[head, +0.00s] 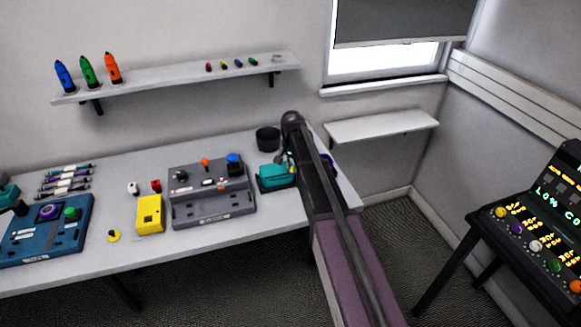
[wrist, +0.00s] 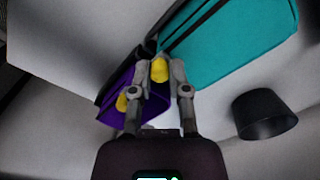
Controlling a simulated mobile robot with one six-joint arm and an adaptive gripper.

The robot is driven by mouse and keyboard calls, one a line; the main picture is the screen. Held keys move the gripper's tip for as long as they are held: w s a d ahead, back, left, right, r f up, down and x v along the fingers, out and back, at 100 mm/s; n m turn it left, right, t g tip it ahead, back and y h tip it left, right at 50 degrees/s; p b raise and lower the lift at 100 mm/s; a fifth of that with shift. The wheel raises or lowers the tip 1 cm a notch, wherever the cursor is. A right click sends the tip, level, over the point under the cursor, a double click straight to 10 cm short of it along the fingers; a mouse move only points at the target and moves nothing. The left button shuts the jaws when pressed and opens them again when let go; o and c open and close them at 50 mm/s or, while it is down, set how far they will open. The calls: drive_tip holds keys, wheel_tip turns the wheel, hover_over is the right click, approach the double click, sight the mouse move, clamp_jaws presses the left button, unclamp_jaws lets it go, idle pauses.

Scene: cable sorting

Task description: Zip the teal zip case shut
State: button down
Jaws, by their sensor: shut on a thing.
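The teal zip case (head: 270,173) is at the right part of the table, with a dark lower part. In the wrist view the teal case (wrist: 235,40) fills the upper right, with a dark seam along its left edge. My gripper (wrist: 160,72) is shut on a yellow zip pull (wrist: 159,69) at the near end of that seam. How far the zip is closed cannot be told. In the head view my arm hides the right side of the case.
A purple case (wrist: 118,96) with its own yellow pull lies close left of my fingers. A dark cup (wrist: 264,116) stands to the right in the wrist view. A grey control box (head: 213,196) and a yellow box (head: 150,214) stand left of the teal case.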

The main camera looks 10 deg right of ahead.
drive_tip(key=shift+d, duration=0.1)
drive_tip(key=c, duration=0.6)
unclamp_jaws()
drive_tip(key=shift+a, duration=0.2)
